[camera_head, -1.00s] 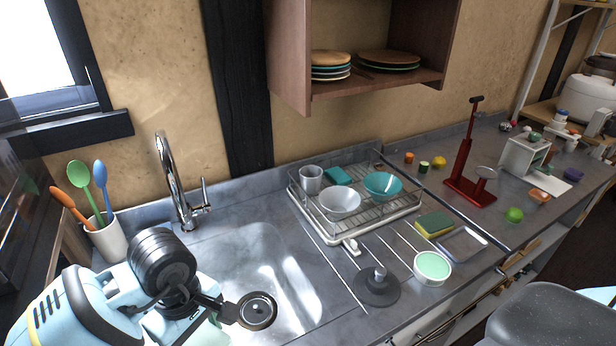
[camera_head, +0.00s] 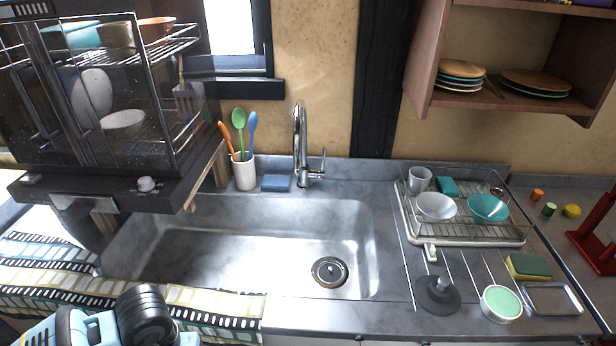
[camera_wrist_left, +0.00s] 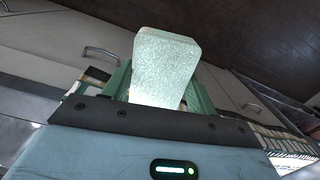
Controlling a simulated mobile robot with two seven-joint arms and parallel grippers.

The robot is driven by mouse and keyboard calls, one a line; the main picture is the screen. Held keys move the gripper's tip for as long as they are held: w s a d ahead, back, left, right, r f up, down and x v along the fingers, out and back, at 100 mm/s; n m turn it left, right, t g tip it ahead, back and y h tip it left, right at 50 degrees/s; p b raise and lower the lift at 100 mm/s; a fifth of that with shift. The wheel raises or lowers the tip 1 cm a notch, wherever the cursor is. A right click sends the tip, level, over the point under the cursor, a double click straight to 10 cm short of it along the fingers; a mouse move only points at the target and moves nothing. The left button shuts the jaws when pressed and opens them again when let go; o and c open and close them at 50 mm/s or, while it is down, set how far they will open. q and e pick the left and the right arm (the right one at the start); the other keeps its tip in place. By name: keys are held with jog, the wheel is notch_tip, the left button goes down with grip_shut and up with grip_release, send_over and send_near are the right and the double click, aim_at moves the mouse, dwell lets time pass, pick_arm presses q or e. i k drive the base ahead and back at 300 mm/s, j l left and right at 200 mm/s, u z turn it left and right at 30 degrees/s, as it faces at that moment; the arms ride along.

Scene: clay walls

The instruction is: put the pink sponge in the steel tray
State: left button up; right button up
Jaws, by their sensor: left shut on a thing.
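The steel tray (camera_head: 552,299) is a small, shallow, rectangular metal tray at the right of the counter in the head view. It looks empty. My left arm shows at the bottom left of the head view, but its fingertips are not in that view. In the left wrist view my left gripper (camera_wrist_left: 160,92) is shut on a pale, rounded block (camera_wrist_left: 163,66) with a fine sponge-like texture. The block looks whitish green there, not pink. No pink sponge is recognisable in the head view. My right gripper is not in view.
A yellow-green sponge (camera_head: 528,267) and a white bowl with a green inside (camera_head: 501,304) stand beside the tray. The sink (camera_head: 240,262) is empty. A blue block (camera_head: 276,183) lies by the tap.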

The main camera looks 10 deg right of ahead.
aim_at(561, 300)
jog(key=k+l, duration=0.15)
jog(key=l, duration=0.55)
jog(key=k+l, duration=0.1)
jog(key=l, duration=0.6)
jog(key=k+l+z, duration=0.1)
jog(key=l, duration=0.55)
jog(key=k+l, duration=0.15)
jog(key=l, duration=0.55)
jog(key=k+l, duration=0.1)
jog(key=l, duration=0.6)
jog(key=k+l, duration=0.1)
jog(key=l, duration=0.6)
jog(key=i+l+z, duration=0.1)
jog(key=i+l, duration=0.15)
jog(key=i, duration=0.2)
